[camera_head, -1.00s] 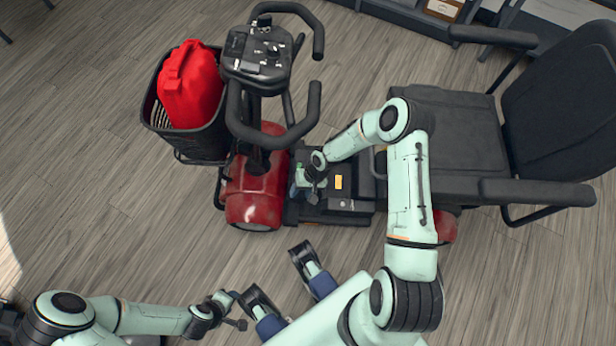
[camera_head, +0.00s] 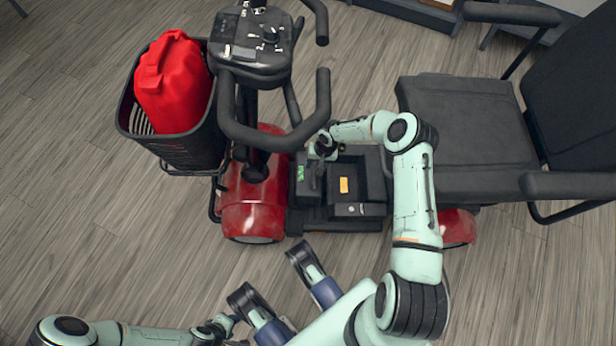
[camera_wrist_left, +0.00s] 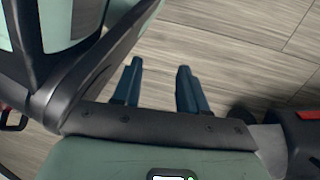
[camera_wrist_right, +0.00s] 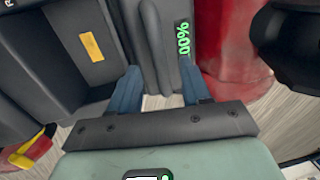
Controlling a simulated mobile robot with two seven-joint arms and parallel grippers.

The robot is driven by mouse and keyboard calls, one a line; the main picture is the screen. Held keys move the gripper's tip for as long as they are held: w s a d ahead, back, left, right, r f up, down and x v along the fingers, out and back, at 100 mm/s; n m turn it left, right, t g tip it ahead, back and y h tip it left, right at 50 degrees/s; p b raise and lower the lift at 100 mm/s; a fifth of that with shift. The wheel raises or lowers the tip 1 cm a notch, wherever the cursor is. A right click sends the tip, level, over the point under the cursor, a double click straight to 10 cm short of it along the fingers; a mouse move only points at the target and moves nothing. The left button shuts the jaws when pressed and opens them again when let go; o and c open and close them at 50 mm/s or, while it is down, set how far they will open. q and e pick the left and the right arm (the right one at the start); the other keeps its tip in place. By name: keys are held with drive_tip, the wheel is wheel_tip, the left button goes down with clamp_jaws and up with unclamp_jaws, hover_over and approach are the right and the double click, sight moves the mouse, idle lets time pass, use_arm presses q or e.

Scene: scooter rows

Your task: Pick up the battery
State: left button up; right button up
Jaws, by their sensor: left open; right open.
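The battery (camera_head: 301,186) is a dark grey block with a raised handle and a small green display. It sits in the scooter's footwell, beside the red front cowl. My left gripper (camera_wrist_left: 160,68) is open and empty above the wooden floor.
The black scooter deck housing (camera_head: 370,175) with an orange label lies right of the battery. The steering column and handlebars (camera_head: 262,60) rise close on the left. A basket (camera_head: 190,150) holds a red canister (camera_head: 175,85). The seat (camera_head: 465,125) stands at right.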

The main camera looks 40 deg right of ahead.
sight(313, 167)
drive_tip(key=f, duration=0.1)
drive_tip(key=f+b, duration=0.1)
drive_tip(key=f, duration=0.1)
drive_tip(key=f+b, duration=0.1)
drive_tip(key=shift+w+a+f, duration=0.15)
drive_tip(key=shift+w+a, duration=0.15)
drive_tip(key=shift+w, duration=0.05)
drive_tip(key=shift+f, duration=0.45)
clamp_jaws()
use_arm(q)
drive_tip(key=shift+g, duration=0.8)
drive_tip(key=s, duration=0.1)
drive_tip(key=s+f, duration=0.1)
drive_tip(key=s, duration=0.1)
drive_tip(key=s+f, duration=0.1)
drive_tip(key=shift+s+a+f, duration=0.15)
drive_tip(key=shift+s+a, duration=0.1)
use_arm(e)
drive_tip(key=shift+w+r, duration=0.2)
